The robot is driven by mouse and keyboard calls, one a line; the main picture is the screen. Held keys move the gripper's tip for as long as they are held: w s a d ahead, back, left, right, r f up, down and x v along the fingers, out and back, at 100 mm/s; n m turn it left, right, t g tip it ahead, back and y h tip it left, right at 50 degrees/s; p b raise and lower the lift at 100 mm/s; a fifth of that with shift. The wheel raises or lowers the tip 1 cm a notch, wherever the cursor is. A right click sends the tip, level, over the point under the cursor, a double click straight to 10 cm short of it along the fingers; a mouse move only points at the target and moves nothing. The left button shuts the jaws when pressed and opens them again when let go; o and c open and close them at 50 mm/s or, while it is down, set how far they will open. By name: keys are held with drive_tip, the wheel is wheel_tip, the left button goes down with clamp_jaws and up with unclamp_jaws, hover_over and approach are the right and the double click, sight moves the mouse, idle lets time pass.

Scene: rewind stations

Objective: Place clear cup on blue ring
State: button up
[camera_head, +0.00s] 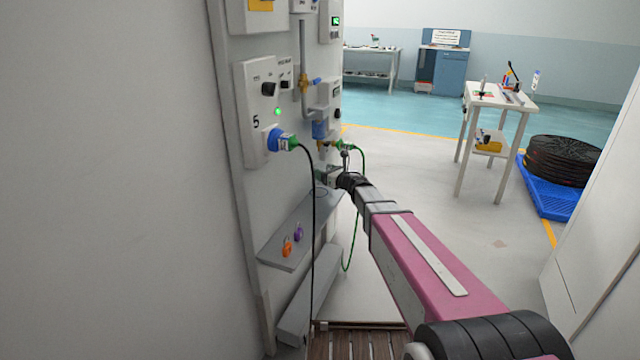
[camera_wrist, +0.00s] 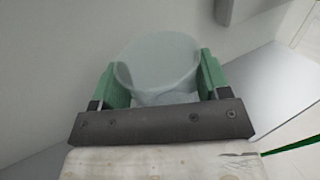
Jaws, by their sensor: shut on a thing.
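The clear cup (camera_wrist: 158,62) is between the two green fingers of my gripper (camera_wrist: 160,80) in the wrist view, with its round rim showing. The fingers touch it on both sides and are shut on it. In the head view my gripper (camera_head: 326,174) is over the far end of the grey shelf (camera_head: 284,248); the cup cannot be made out there. A thin blue ring outline (camera_head: 314,194) lies on the shelf, just below and left of my gripper. No ring can be made out in the wrist view.
An orange padlock (camera_head: 287,246) and a purple padlock (camera_head: 298,233) are on the near part of the shelf. A green hose (camera_head: 356,235) hangs beyond.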

drive_tip(key=shift+w+a+f, duration=0.65)
drive_tip(key=shift+a+f, duration=0.05)
drive_tip(key=shift+a, duration=0.2)
drive_tip(key=shift+f, duration=1.9)
drive_tip(key=shift+f, duration=0.15)
drive_tip(key=o, duration=0.9)
